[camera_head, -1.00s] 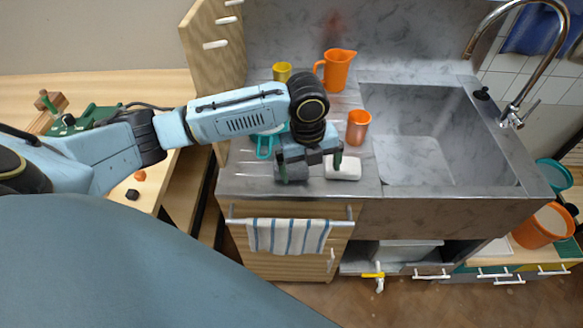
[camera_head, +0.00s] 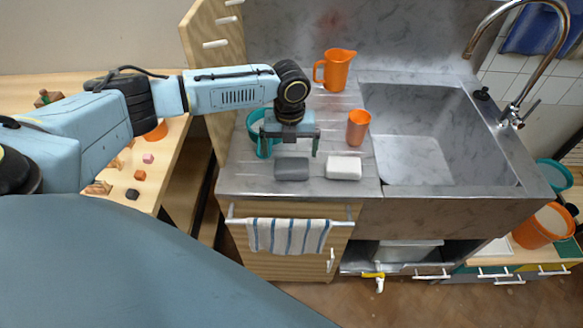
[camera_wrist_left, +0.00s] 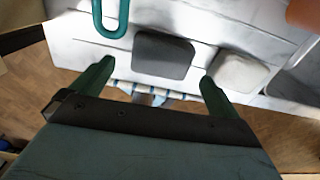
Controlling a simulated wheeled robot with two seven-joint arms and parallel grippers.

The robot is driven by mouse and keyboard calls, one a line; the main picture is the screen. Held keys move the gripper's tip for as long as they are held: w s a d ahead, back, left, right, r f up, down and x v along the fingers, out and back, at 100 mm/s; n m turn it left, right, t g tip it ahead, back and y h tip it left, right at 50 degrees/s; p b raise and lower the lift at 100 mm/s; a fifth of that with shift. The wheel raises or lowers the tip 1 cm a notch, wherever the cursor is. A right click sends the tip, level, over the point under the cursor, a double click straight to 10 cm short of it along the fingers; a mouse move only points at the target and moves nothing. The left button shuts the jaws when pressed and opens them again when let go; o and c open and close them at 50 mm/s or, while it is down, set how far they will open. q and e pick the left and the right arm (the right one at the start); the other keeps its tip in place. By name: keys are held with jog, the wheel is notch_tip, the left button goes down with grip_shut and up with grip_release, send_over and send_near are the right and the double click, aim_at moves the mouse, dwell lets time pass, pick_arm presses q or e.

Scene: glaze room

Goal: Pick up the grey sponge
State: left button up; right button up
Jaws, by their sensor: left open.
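The grey sponge (camera_head: 291,169) lies flat on the metal counter near its front edge, left of a white sponge-like block (camera_head: 343,167). My left gripper (camera_head: 290,153) is open and empty, raised above and slightly behind the grey sponge, with its fingers pointing down. In the left wrist view the grey sponge (camera_wrist_left: 162,55) shows beyond the two green fingertips (camera_wrist_left: 156,72), roughly between them in width and not touched. My right gripper is in neither view.
A teal-handled vessel (camera_head: 258,135) stands close behind-left of the left gripper. An orange cup (camera_head: 357,127) and an orange jug (camera_head: 335,70) stand right and behind. The sink (camera_head: 440,135) lies to the right. A striped towel (camera_head: 287,236) hangs in front below the counter.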

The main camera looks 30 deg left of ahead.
aim_at(291, 164)
pick_arm(q)
jog(key=f, duration=0.5)
jog(key=shift+d, duration=0.25)
jog(key=shift+c, duration=0.4)
jog(key=c, duration=0.7)
